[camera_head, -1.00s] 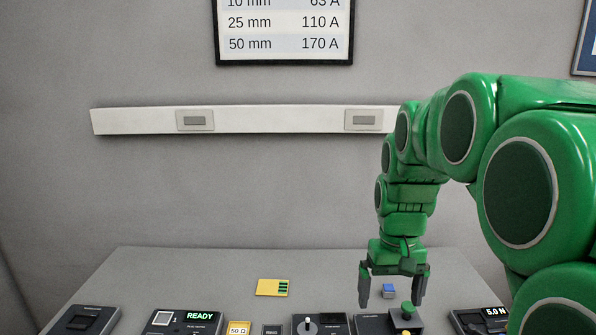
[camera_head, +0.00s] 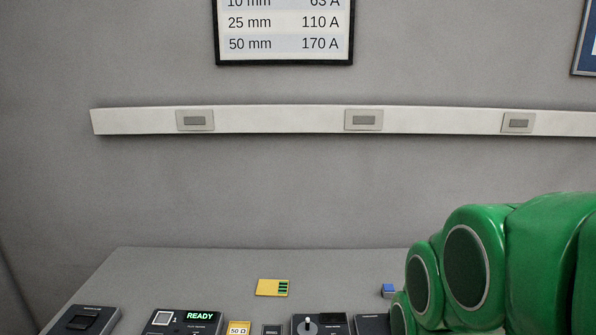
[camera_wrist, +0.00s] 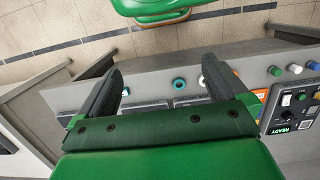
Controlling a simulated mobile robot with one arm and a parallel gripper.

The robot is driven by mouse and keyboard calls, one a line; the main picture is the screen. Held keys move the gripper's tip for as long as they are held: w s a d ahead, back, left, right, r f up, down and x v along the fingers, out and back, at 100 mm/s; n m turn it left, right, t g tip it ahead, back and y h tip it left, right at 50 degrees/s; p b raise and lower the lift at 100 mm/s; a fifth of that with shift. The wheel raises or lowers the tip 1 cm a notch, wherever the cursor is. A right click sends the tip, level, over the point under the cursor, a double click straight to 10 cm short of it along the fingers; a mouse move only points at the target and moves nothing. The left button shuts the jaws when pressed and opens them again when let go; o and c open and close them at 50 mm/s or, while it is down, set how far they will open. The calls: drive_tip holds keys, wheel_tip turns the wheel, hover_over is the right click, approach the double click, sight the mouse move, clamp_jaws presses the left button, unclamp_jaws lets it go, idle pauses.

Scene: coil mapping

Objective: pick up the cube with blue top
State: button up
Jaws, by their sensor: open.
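The cube with the blue top (camera_head: 388,290) sits on the grey bench top at the right, just left of my green arm in the head view. Its top is blue and its side is greyish; my arm stands close in front of its right side. My gripper (camera_wrist: 160,85) shows only in the wrist view, with its two dark fingers spread apart and nothing between them. It faces the front side of the bench and the tiled floor. The cube does not show in the wrist view.
A yellow card (camera_head: 272,287) lies on the bench (camera_head: 190,262) left of the cube. A READY box (camera_head: 182,322), a 50 Ω block (camera_head: 238,328) and a knob box (camera_head: 318,325) line the front edge. The bench's middle is mostly clear.

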drive_tip(key=shift+s+f, duration=0.25)
drive_tip(key=shift+s, duration=0.4)
drive_tip(key=c, duration=0.6)
drive_tip(key=shift+w, duration=0.1)
drive_tip(key=n+h, duration=1.1)
drive_tip(key=n, duration=0.2)
hover_over(385, 287)
drive_tip(key=s+a, duration=0.2)
drive_tip(key=s, duration=0.7)
wheel_tip(385, 287, down, 11)
drive_tip(key=w+a+f+n, duration=0.1)
drive_tip(key=w+f, duration=0.2)
drive_tip(key=f, duration=0.1)
drive_tip(key=w+a+f+n+h, duration=0.1)
drive_tip(key=w+f, duration=0.2)
drive_tip(key=f, duration=0.1)
drive_tip(key=w+a+f+n+h, duration=0.1)
drive_tip(key=w+f+n, duration=0.1)
drive_tip(key=f, duration=0.3)
drive_tip(key=shift+w+a+t, duration=0.3)
drive_tip(key=shift+w+t, duration=0.1)
drive_tip(key=shift+w, duration=0.3)
drive_tip(key=shift+d+f+h, duration=0.15)
drive_tip(key=shift+d+h, duration=0.05)
drive_tip(key=shift+h, duration=0.1)
drive_tip(key=shift+r+x, duration=0.15)
drive_tip(key=shift+x, duration=1.7)
drive_tip(key=shift+r+x, duration=0.1)
drive_tip(key=shift+x, duration=1.7)
